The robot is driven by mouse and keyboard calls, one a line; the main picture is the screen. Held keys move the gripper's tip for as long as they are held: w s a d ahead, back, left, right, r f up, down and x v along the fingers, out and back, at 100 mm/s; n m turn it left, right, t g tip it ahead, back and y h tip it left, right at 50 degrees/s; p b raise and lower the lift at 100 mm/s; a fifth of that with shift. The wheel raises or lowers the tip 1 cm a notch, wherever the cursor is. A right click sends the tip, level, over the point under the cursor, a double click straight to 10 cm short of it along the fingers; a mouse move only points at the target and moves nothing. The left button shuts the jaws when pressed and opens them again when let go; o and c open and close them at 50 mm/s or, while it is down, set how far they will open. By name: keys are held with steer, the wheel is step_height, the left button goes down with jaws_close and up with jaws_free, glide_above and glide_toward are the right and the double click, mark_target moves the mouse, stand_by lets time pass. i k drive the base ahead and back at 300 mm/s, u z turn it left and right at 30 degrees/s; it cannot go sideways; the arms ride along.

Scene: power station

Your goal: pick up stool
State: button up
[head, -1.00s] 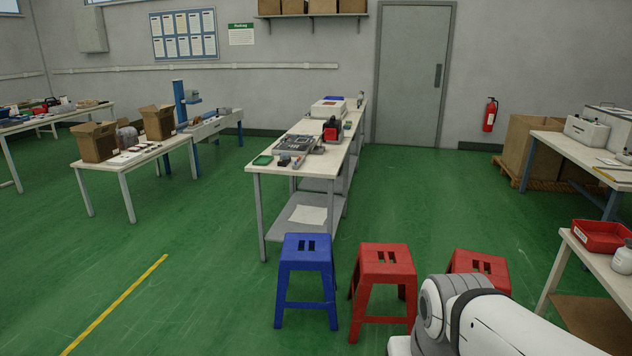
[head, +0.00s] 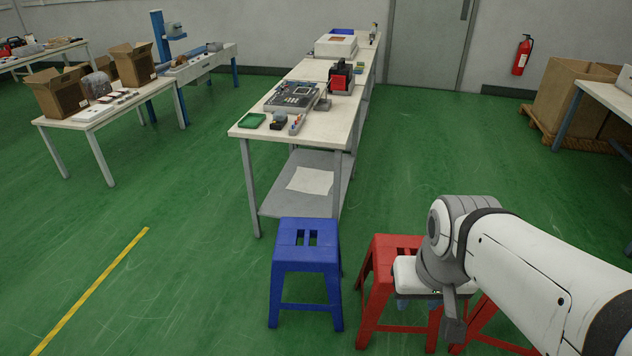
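A blue stool (head: 306,258) stands upright on the green floor in front of the long workbench, with slots in its seat. A red stool (head: 378,275) stands to its right, its right side covered by my arm. Another red stool (head: 480,338) is farther right, with mostly its legs showing below my arm. My gripper (head: 452,330) seems to be the dark grey part hanging below the white wrist, in front of the red stools. Its fingers are not clear, so I cannot tell whether it is open or shut. I see nothing held.
The long workbench (head: 250,133) with tools and a lower shelf stands behind the blue stool. A table (head: 72,126) with cardboard boxes is at the left. A large cardboard box (head: 570,98) on a pallet is at the right. The green floor left of the blue stool is clear.

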mark_target(326, 258)
steer(key=u, duration=0.1)
steer(key=i, duration=0.25)
steer(key=u, duration=2.45)
steer(key=i, duration=1)
steer(key=z, duration=2.95)
steer(key=i, duration=1)
steer(key=u, duration=0.05)
